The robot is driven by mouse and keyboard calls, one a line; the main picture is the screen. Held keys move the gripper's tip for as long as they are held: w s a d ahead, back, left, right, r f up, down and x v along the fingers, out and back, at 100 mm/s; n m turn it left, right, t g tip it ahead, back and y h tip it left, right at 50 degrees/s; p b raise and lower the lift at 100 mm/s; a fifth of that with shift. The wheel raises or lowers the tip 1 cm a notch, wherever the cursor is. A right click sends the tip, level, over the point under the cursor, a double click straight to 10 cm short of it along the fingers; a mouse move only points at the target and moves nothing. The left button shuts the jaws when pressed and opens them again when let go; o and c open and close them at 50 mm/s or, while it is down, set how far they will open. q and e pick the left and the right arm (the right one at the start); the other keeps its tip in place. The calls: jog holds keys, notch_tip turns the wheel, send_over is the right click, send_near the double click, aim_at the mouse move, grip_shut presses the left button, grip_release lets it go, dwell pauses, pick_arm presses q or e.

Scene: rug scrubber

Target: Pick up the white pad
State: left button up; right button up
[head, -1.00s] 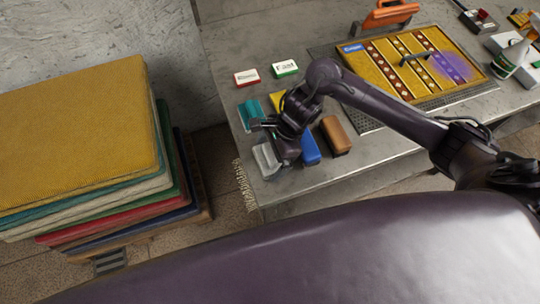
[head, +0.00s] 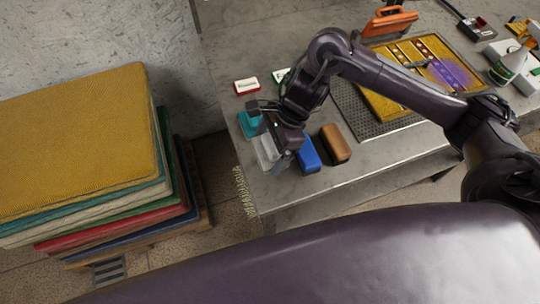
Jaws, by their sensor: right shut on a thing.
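The white pad (head: 266,153) is at the near left corner of the grey workbench. My right gripper (head: 272,138) is shut on it from above. The arm and gripper cover part of the pad. The pad appears slightly raised off the bench top, though the gap under it is hard to see. My left gripper is not in view.
A blue pad (head: 307,155) and a brown block (head: 336,144) stand close to the right of the white pad. A teal pad (head: 249,123) is behind it. A red-and-white box (head: 246,86) lies farther back. A stack of coloured mats (head: 75,130) stands left of the workbench (head: 225,65).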

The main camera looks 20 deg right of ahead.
aim_at(270, 145)
notch_tip(270, 145, up, 12)
jog(key=shift+p, duration=0.3)
jog(key=o, duration=0.4)
jog(key=c, duration=0.3)
jog(key=shift+f, duration=0.1)
jog(key=shift+c, duration=0.2)
